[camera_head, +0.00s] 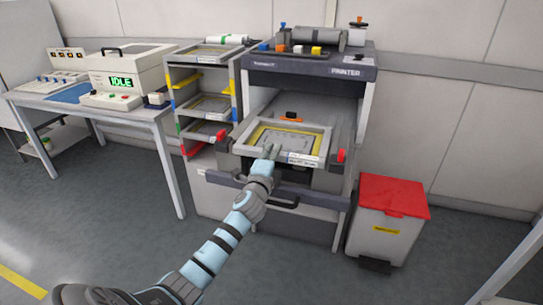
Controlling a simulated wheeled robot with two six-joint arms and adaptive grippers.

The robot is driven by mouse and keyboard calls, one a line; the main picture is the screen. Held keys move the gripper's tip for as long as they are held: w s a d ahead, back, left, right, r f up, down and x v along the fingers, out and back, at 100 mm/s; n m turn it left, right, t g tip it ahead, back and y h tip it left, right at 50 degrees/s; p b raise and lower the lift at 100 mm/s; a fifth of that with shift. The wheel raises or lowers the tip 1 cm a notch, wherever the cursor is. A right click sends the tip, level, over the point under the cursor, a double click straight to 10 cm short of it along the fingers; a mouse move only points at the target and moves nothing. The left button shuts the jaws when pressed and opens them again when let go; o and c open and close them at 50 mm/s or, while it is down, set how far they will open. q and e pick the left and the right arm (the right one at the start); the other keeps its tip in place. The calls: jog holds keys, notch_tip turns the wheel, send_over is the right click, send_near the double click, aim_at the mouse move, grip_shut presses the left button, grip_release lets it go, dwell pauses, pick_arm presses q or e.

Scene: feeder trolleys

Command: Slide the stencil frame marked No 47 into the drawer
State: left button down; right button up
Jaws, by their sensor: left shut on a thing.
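A stencil frame (290,138) with a pale rim, a yellow border and a grey sheet lies nearly flat at the printer's (310,68) open front. A white label (303,159) is on its front edge; its number is too small to read. My left gripper (271,152) is shut on the frame's front edge, left of the label. The dark drawer front (320,199) with a handle shows below the frame. Whether the frame is fully seated between the rails is hard to tell. My right gripper is out of view.
A rack (172,88) with more stencil frames stands left of the printer. Red parts (341,155) flank the opening. A bin with a red lid (393,195) stands at the right. A table (140,114) with equipment is at the left. The front floor is clear.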

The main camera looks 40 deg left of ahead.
pick_arm(q)
jog(key=shift+w, duration=0.2)
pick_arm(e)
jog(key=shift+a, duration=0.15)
pick_arm(q)
jog(key=shift+w+a, duration=0.2)
jog(key=shift+w, duration=0.1)
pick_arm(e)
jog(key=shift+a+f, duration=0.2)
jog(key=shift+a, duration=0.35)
